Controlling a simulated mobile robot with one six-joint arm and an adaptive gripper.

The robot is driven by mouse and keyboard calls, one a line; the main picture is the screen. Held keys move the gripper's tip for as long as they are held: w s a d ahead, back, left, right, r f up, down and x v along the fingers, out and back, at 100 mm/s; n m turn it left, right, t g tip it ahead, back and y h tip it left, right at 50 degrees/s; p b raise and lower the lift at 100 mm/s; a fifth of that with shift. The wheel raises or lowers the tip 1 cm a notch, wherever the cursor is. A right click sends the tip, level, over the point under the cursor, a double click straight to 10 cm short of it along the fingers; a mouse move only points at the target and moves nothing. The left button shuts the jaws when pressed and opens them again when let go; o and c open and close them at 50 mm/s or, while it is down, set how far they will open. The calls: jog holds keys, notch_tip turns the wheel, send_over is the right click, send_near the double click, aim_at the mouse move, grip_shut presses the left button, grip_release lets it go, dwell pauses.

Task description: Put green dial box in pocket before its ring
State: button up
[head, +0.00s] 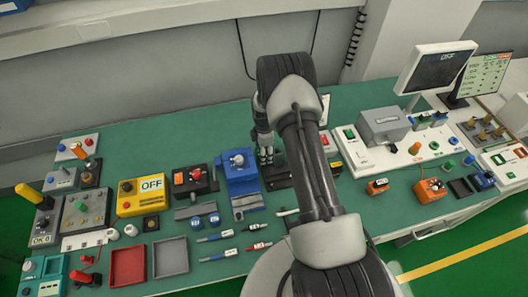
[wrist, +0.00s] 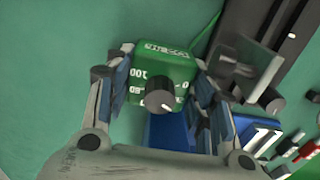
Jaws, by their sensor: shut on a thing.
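The green dial box (wrist: 158,72) has white lettering and a black round knob; it sits between the fingers of my gripper (wrist: 161,66) in the wrist view. My gripper is shut on it, with one finger at each side. In the head view my gripper (head: 265,152) hangs over the green table near a dark fixture (head: 276,179), right of a blue fixture (head: 238,183). The box cannot be made out there. A dark rail (wrist: 270,30) with a grey block (wrist: 246,72) shows right of the box in the wrist view. I cannot tell which part is the pocket or its ring.
A yellow OFF box (head: 141,197), a red tray (head: 127,266) and a grey tray (head: 170,257) stand to the left. A white console (head: 380,160) and a monitor (head: 436,70) stand to the right. Green tabletop (head: 185,135) is clear behind the left fixtures.

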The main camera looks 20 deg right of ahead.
jog(key=o, duration=1.5)
